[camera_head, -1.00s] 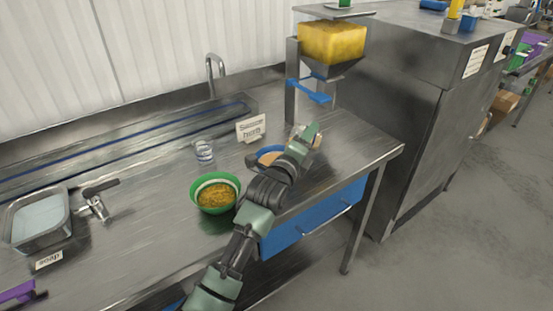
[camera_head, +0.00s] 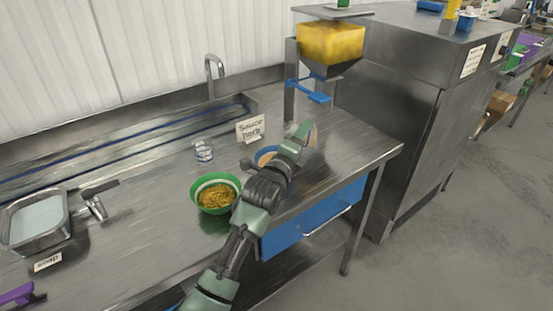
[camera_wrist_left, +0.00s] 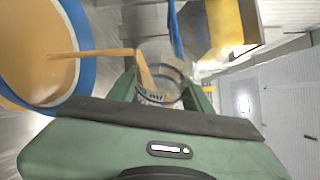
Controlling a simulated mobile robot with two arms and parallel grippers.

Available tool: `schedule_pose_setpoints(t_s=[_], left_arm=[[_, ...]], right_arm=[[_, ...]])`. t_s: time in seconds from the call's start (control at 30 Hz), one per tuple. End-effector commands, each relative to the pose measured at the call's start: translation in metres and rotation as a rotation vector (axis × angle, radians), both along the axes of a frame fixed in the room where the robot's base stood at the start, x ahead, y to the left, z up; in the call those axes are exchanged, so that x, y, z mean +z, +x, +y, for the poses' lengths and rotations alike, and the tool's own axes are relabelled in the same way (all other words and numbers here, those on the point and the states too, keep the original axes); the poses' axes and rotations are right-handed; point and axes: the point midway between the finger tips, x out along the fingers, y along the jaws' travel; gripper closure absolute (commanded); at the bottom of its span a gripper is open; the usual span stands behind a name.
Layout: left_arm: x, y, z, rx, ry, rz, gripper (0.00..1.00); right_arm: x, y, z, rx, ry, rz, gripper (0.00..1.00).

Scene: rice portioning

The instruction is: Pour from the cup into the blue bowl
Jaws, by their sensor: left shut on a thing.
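The blue bowl (camera_head: 263,161) stands on the steel counter with tan contents, partly hidden behind my left gripper (camera_head: 302,136). In the left wrist view its blue rim (camera_wrist_left: 83,45) and tan contents fill the upper left. The left gripper is shut on a clear cup (camera_wrist_left: 168,70) with dark marks, seen between the green fingers in the wrist view. The cup appears tilted beside the bowl. A tan stream (camera_wrist_left: 108,53) runs between the cup and the bowl's inside. In the head view the cup is mostly hidden by the gripper. My right gripper is not in view.
A green bowl (camera_head: 194,190) with yellow-brown food stands left of my arm. Another clear cup (camera_head: 203,150) and a sauce sign (camera_head: 250,128) stand behind. A yellow-filled dispenser (camera_head: 328,48) with a blue lever (camera_head: 312,96) rises at the back.

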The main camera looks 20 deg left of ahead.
Motion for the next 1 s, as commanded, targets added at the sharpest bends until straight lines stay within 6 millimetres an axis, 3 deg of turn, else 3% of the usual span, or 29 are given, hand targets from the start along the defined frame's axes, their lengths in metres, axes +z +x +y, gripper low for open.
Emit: schedule_pose_setpoints(t_s=[0.63, 1.0], left_arm=[[0.0009, 0.0034, 0.0060, 0.001, -0.070, -0.017, 1.00], [0.0048, 0.0052, 0.0090, 0.001, -0.109, -0.029, 1.00]], right_arm=[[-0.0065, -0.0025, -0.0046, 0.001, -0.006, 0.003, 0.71], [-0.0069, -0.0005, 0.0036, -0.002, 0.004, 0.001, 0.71]])
